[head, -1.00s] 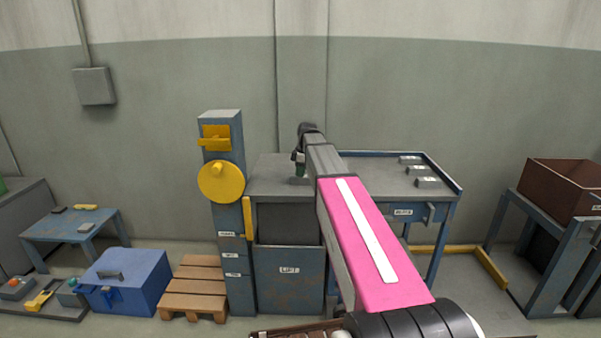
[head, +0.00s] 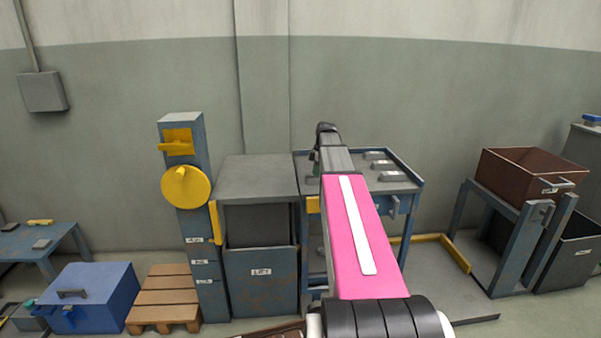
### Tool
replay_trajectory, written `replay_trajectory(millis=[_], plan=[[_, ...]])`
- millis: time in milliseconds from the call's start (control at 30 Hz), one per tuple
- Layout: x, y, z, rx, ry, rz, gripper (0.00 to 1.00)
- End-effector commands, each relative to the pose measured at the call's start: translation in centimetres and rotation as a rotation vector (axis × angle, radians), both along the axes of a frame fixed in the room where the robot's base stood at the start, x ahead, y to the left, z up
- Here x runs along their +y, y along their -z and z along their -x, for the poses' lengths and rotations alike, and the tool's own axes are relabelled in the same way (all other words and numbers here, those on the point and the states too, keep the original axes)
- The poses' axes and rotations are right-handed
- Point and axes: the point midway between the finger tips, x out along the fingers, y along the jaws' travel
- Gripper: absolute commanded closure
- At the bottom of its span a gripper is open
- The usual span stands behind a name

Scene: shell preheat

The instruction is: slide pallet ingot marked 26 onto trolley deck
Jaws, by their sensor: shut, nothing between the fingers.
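Three small grey ingots, at the back (head: 374,154), in the middle (head: 383,164) and at the front (head: 392,176), lie in a row on a blue-framed table with a raised rim (head: 417,183). They carry pale labels too small to read, so I cannot tell which is 26. The grey top of the lift stand (head: 258,178) adjoins this table on the left and is bare. I cannot tell which surface is the trolley deck. My gripper (head: 316,166) is over the table's left part, left of the ingots, shut and empty; my arm hides much of it.
A blue post with a yellow wheel (head: 186,187) stands left of the lift. A wooden pallet (head: 165,297) and blue chest (head: 88,296) are on the floor at left. A brown bin (head: 530,174) sits on a stand at right. A yellow floor rail (head: 455,252) lies between.

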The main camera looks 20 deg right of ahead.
Motion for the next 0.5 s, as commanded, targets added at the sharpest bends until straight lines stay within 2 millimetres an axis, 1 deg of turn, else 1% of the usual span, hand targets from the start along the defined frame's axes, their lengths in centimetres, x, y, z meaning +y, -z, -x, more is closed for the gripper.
replay_trajectory(millis=[33,100,200,300,500], plan=[[-1.7,0.6,0.4,0.010,0.007,0.012,1.00],[-3.2,0.6,0.7,0.010,0.007,0.012,1.00],[-4.6,0.6,0.9,0.009,0.005,0.013,1.00],[-5.3,0.6,1.1,0.009,0.005,0.013,1.00],[-5.5,0.6,1.2,0.008,0.004,0.013,1.00]])
